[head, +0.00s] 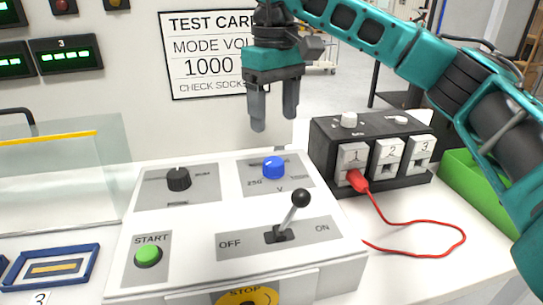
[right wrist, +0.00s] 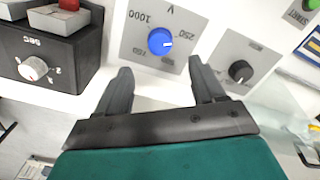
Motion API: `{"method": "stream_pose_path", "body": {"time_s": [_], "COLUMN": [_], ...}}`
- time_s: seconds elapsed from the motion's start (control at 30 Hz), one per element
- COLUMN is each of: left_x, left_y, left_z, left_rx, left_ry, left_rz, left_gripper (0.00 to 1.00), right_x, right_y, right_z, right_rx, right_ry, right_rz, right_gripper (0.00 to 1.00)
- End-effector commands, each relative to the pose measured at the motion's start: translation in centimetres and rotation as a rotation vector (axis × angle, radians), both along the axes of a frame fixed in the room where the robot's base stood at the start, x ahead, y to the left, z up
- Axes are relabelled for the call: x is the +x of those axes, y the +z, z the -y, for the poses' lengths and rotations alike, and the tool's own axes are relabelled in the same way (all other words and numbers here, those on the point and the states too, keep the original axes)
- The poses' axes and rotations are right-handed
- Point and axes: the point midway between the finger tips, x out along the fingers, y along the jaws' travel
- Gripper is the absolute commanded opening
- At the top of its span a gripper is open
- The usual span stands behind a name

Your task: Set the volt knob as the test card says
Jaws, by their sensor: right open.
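The blue volt knob (head: 274,167) sits on the V dial plate of the white console, and shows in the right wrist view (right wrist: 160,41). There its pale mark points right, toward the 250 side; 1000 is printed at upper left and a third label is hard to read. The test card (head: 200,75) reads MODE VOL… and 1000, partly covered by my right arm. My right gripper (head: 274,118) is open and empty, fingers pointing down, above and apart from the knob. Its fingers flank the knob in the right wrist view (right wrist: 160,68). My left gripper is not in view.
A black knob (head: 178,179), a lever (head: 292,215) near OFF/ON and a green START button (head: 148,256) share the console. A dark socket box (head: 322,150) with a red plug (head: 357,180) in socket 1 stands right. A green bin (head: 470,185) lies beyond.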

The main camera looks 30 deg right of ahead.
Motion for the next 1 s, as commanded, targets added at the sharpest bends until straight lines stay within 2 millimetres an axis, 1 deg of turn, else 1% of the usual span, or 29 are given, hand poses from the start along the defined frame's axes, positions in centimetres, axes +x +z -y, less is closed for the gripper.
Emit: {"method": "stream_pose_path", "body": {"time_s": [0.03,0.2,0.4,0.6,0.87,0.9,1.0], "left_x": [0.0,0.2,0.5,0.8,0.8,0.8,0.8], "left_y": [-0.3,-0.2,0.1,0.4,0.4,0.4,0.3], "left_z": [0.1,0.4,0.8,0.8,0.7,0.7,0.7], "left_rx": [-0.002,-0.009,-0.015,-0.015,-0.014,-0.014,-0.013], "left_ry": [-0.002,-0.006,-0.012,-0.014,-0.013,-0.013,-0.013], "left_rz": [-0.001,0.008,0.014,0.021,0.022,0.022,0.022], "left_gripper": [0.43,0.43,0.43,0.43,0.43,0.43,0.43], "right_x": [0.0,-0.1,-0.1,0.0,0.0,0.0,0.0], "right_y": [-1.5,-5.1,-8.2,-9.5,-9.6,-9.6,-9.6], "right_z": [0.0,0.0,0.0,0.0,0.0,0.0,0.0], "right_rx": [-0.001,-0.001,-0.001,0.000,0.000,0.000,0.000], "right_ry": [-0.001,0.000,-0.001,-0.001,-0.001,-0.001,-0.001], "right_rz": [-0.005,-0.004,-0.003,0.000,0.000,0.000,0.000], "right_gripper": [0.69,0.69,0.69,0.69,0.69,0.68,0.58]}}
